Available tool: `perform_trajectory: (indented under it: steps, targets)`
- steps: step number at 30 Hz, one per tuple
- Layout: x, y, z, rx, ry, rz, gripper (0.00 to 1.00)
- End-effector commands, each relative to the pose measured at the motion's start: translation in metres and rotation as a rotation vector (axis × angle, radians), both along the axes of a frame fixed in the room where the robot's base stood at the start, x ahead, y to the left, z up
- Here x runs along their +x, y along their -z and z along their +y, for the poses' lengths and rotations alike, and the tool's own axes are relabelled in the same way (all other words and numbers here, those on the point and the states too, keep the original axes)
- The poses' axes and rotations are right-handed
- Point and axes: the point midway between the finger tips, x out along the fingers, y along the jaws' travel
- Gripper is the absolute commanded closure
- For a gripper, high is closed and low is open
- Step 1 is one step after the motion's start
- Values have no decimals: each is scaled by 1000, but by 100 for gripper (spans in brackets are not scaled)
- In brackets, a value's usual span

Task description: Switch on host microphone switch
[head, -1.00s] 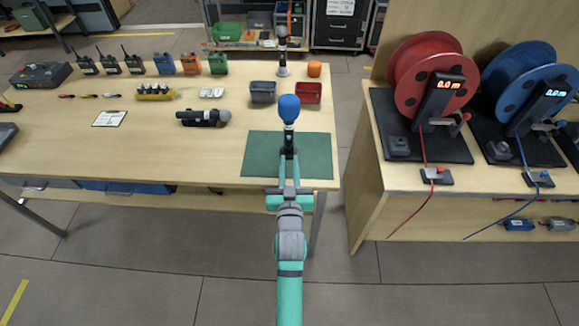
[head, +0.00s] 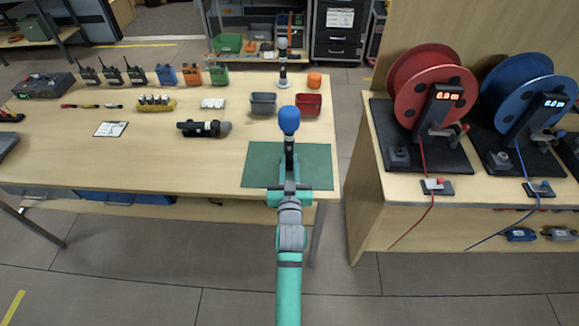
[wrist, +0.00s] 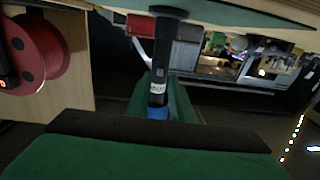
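A microphone with a blue foam head (head: 289,120) and dark handle stands upright at the green mat (head: 318,165), on the table's right end. In the wrist view, which is upside down, its dark handle (wrist: 159,58) carries a pale label. Its dark foot is at the top, and only a little blue shows at the lower end. My gripper (head: 288,186) is directly in front of the handle. Its green parts show around the handle in the wrist view, but contact and finger gap are unclear. I cannot make out the switch's position.
A black microphone (head: 202,129) lies on the table, and another stands upright (head: 283,62) behind. Grey (head: 263,104) and red (head: 307,104) bins stand behind the mat. A red cable reel (head: 428,88) is on the right-hand bench. The table's front middle is clear.

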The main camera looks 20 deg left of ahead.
Motion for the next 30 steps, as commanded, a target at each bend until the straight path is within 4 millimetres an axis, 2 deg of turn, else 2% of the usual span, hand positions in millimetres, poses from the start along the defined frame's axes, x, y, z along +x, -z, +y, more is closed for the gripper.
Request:
perform_trajectory:
  steps: [16,30]
  targets:
    - [25,0,8,1,1,-1,80]
    - [30,0,10,1,0,-1,80]
